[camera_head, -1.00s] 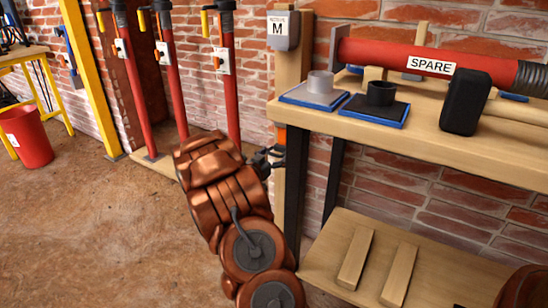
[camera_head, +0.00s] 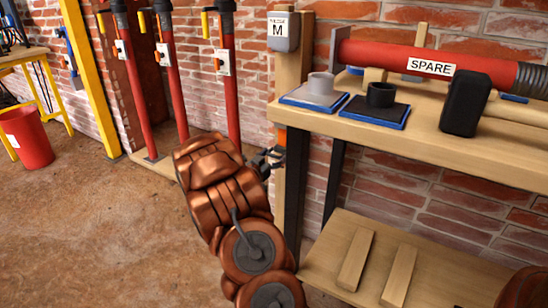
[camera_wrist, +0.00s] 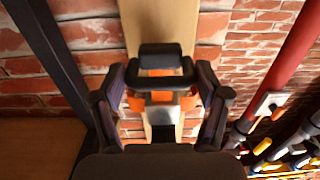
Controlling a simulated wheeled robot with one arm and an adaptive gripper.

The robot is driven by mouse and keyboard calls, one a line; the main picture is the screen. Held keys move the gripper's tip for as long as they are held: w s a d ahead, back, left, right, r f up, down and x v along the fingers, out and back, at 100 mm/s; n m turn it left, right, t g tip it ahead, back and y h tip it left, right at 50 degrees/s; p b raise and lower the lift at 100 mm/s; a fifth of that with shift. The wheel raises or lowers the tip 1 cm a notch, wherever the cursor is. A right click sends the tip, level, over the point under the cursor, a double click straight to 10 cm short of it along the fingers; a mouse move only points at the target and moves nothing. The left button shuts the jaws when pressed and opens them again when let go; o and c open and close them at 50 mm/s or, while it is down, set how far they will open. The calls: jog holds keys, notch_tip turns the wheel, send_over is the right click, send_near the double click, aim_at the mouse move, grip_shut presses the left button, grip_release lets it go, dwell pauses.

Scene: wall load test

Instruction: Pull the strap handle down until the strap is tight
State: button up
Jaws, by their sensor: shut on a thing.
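The strap handle (camera_wrist: 160,82) is a black bar with orange strap (camera_wrist: 137,103) around it, in front of a wooden post (camera_wrist: 205,30) in the wrist view. My gripper (camera_wrist: 162,90) has its two dark fingers on either side of the handle and is shut on it. In the head view my gripper (camera_head: 271,160) is at the post, just left of the bench leg and below a small orange piece (camera_head: 282,139). My copper arm hides part of the area beside it. I cannot tell how tight the strap is.
A bench (camera_head: 440,142) with a red tube marked SPARE (camera_head: 395,60) stands right of the post. A grey box marked M (camera_head: 284,32) is on the post above. Red props (camera_head: 176,80) stand left by the brick wall.

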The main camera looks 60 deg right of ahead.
notch_tip(320, 180, down, 6)
jog(key=p, duration=0.2)
jog(key=shift+s, duration=0.2)
dwell(0.3)
jog(key=o, duration=1.4)
jog(key=shift+d, duration=0.1)
jog(key=a, duration=1.2)
jog(key=shift+s, duration=0.2)
